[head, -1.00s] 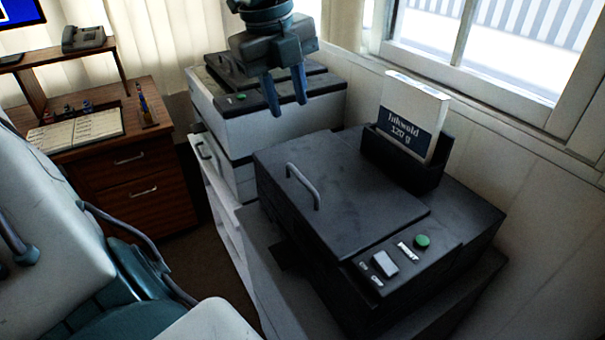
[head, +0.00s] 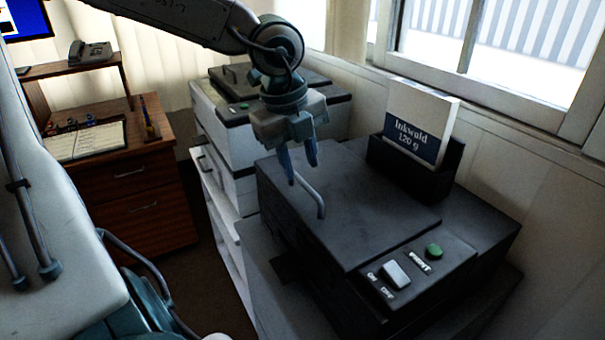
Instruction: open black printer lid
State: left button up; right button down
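The black printer (head: 455,215) stands at the lower right, and its flat lid (head: 375,225) is closed. A grey curved handle (head: 317,202) rises from the lid's left part. My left gripper (head: 301,174) points down over the handle's far end, with its two blue fingers apart. The fingers hide that end of the handle, and I cannot tell whether they touch it. My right gripper is not in view.
A paper pack (head: 420,125) stands in a black holder at the printer's back. A green button (head: 433,250) and a switch (head: 396,273) are on the front panel. A white printer (head: 228,125) stands behind, and a wooden desk (head: 135,185) is at the left.

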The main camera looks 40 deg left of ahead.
aim_at(305, 183)
pick_arm(q)
jog(key=shift+w+d+f, duration=0.1)
jog(key=shift+w+f, duration=0.1)
jog(key=shift+f, duration=0.7)
jog(key=shift+w+f, duration=0.15)
jog(key=shift+f, duration=0.75)
grip_shut()
